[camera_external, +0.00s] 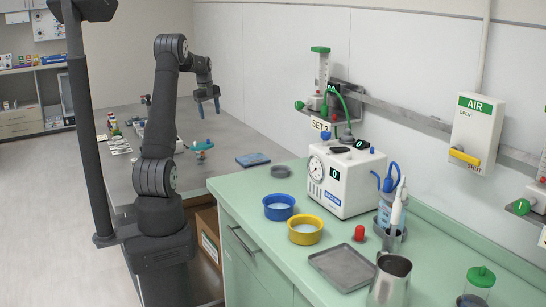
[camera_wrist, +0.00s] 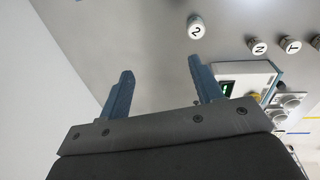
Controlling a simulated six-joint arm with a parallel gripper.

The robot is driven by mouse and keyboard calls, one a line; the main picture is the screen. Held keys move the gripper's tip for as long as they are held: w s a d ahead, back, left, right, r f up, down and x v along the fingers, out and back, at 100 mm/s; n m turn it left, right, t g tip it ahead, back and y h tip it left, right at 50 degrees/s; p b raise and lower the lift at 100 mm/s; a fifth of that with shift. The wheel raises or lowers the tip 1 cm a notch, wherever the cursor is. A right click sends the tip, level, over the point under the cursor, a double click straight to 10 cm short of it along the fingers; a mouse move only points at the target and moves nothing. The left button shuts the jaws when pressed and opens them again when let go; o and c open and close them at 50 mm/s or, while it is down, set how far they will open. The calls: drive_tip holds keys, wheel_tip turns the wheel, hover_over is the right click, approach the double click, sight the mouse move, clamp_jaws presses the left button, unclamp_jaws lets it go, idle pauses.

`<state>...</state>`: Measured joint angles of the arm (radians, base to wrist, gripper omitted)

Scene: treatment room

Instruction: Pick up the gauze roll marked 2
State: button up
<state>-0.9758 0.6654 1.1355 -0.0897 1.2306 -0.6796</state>
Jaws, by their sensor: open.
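In the wrist view, a small white roll with a dark 2 on its end (camera_wrist: 195,27) stands on the grey table, beyond my right finger and apart from it. A second white roll (camera_wrist: 258,46) to its right bears a mark that looks like an N or a turned 2. A third white roll (camera_wrist: 291,45) bears a mark like a 1 or T. My gripper (camera_wrist: 160,68) is open, with nothing between its blue fingers. In the external view my gripper (camera_external: 208,106) hangs above the far part of the grey table. I cannot make out the rolls there.
A device with a small green display (camera_wrist: 232,88) and round knobs (camera_wrist: 285,105) sits right of my fingers. In the external view, a teal-topped object (camera_external: 201,146) and a blue pad (camera_external: 253,159) lie on the grey table (camera_external: 225,133). The green counter (camera_external: 265,238) is crowded.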

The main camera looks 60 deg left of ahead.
drive_tip(key=shift+g, duration=0.8)
drive_tip(key=s+f, duration=0.1)
drive_tip(key=f, duration=0.3)
drive_tip(key=s+a+f, duration=0.1)
drive_tip(key=s+f, duration=0.1)
drive_tip(key=f, duration=0.2)
drive_tip(key=s+f, duration=0.2)
drive_tip(key=f, duration=0.2)
drive_tip(key=shift+a+f, duration=0.15)
drive_tip(key=shift+a, duration=0.15)
drive_tip(key=shift+a+f, duration=0.15)
drive_tip(key=shift+f, duration=3.05)
drive_tip(key=c, duration=1.1)
drive_tip(key=shift+o, duration=0.2)
drive_tip(key=shift+r, duration=0.1)
